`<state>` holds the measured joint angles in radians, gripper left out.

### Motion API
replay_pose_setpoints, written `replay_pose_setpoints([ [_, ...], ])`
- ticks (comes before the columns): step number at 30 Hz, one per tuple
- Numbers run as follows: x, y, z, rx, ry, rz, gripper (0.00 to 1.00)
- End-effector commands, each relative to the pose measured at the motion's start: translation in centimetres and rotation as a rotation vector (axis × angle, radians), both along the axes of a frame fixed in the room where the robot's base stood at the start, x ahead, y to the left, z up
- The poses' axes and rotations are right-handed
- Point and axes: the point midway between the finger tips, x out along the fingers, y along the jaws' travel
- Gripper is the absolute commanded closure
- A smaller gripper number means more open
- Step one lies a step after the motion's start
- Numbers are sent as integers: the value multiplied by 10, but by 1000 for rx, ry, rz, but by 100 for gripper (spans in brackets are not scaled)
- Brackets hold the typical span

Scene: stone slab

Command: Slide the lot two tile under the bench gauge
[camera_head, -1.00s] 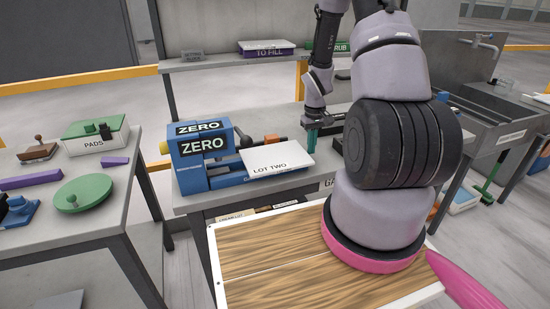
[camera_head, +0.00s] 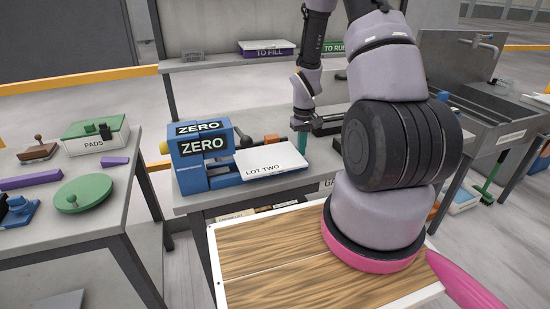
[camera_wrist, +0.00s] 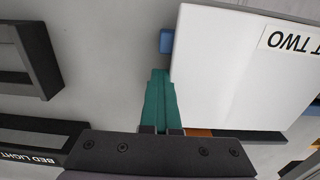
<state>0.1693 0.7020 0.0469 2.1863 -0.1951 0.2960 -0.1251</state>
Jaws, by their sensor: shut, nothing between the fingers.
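The lot two tile (camera_head: 270,160) is a white slab with a "LOT TWO" label. It lies on the blue base of the bench gauge, its left edge close to the gauge's upright. In the wrist view the tile (camera_wrist: 235,70) fills the right side. The bench gauge (camera_head: 204,158) is a blue block marked "ZERO" at the left of the bench. My gripper (camera_head: 301,143) is at the right end of the tile, pointing down. Its teal fingers (camera_wrist: 160,75) are shut and empty, right beside the tile's edge; I cannot tell whether they touch it.
An orange part (camera_head: 271,140) sits behind the tile. A dark frame (camera_wrist: 22,52) and a "BED LIGHT" box lie on the other side of my fingers. The bench front is clear.

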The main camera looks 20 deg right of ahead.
Motion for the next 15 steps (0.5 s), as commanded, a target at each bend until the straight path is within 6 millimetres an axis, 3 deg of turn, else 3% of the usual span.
replay_pose_setpoints([
  [15,-1,22,0,0,0,1,100],
])
